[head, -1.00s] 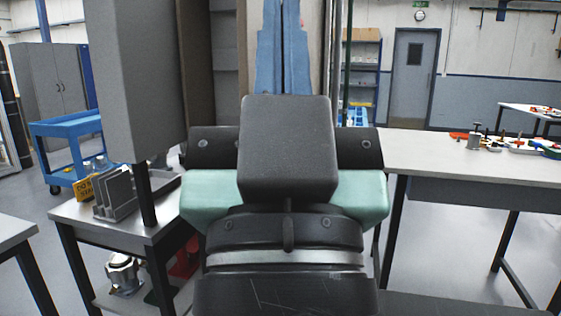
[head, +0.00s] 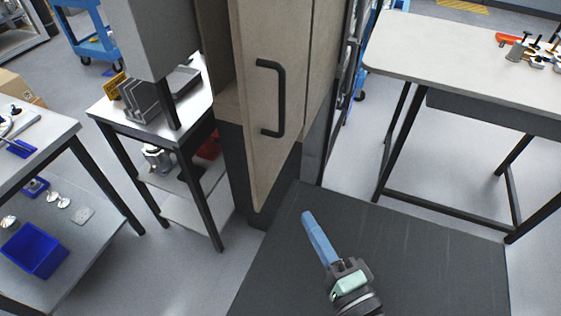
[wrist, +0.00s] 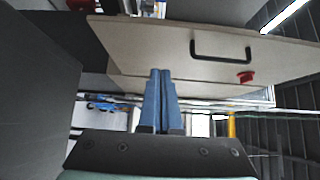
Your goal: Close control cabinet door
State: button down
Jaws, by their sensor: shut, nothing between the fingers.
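The control cabinet door (head: 275,55) is a tall beige panel with a black bar handle (head: 282,98). It stands ajar, with a gap into the cabinet visible along its left side in the head view. The door also shows across the top of the wrist view (wrist: 150,38), with its handle (wrist: 222,58) right of centre. My gripper (head: 306,215) has long blue fingers, shut together and empty. It is below and right of the door in the head view, apart from the handle. The fingers (wrist: 163,72) point toward the door's lower edge in the wrist view.
A small steel table (head: 190,113) with a grey slotted block stands left of the cabinet. A workbench (head: 450,60) is at the right. Another table (head: 60,135) is at the far left. A dark flat surface (head: 420,250) spreads under my gripper.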

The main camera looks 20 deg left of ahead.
aim_at(259, 165)
jog(key=p+x, duration=0.1)
jog(key=x, duration=0.3)
jog(key=s+a+p+x, duration=0.1)
jog(key=x, duration=0.3)
jog(key=p+x, duration=0.2)
jog(key=x, duration=0.2)
jog(key=shift+s+a, duration=0.3)
jog(key=shift+a, duration=0.5)
